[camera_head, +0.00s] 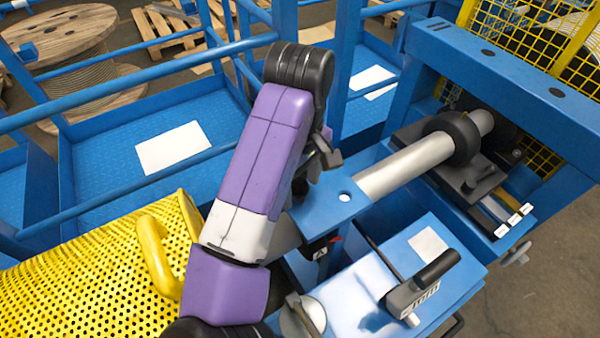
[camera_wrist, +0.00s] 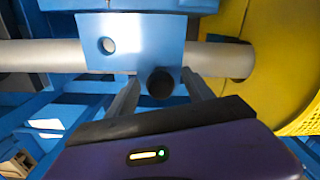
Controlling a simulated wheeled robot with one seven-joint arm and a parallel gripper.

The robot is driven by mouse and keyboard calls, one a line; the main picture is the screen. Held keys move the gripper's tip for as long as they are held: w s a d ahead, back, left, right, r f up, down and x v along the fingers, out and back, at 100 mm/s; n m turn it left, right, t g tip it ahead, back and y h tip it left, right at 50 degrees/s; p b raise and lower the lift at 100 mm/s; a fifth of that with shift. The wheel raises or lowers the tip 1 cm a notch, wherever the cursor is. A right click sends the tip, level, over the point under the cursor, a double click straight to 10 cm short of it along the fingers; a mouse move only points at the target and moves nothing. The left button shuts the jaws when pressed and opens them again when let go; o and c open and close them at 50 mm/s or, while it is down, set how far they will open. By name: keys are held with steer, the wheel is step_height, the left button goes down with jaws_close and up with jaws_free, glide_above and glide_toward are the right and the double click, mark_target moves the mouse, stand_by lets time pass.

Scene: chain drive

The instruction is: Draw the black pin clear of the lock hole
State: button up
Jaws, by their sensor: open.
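In the wrist view the black pin (camera_wrist: 160,83) shows as a round black head, seen end-on at the lower edge of a blue plate (camera_wrist: 147,28). My gripper (camera_wrist: 160,74) is open, with one finger on each side of the black head; I cannot tell whether either finger touches it. The pin's shank and the hole under it are hidden. A bright round hole (camera_wrist: 107,45) shows empty in the plate, left of the pin.
A grey shaft (camera_head: 400,170) runs from the plate to a black collar (camera_head: 452,138) in the blue frame. A black-handled tool (camera_head: 420,285) lies on a blue surface to the right. A yellow perforated guard (camera_head: 90,275) stands left, and blue rails (camera_head: 150,85) cross behind my arm.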

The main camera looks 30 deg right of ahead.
steer(key=shift+f, duration=0.65)
jaws_close()
steer(key=shift+r, duration=0.15)
steer(key=shift+r+p, duration=5.2)
steer(key=shift+p, duration=1.05)
steer(key=shift+r+p, duration=0.9)
steer(key=shift+r, duration=0.3)
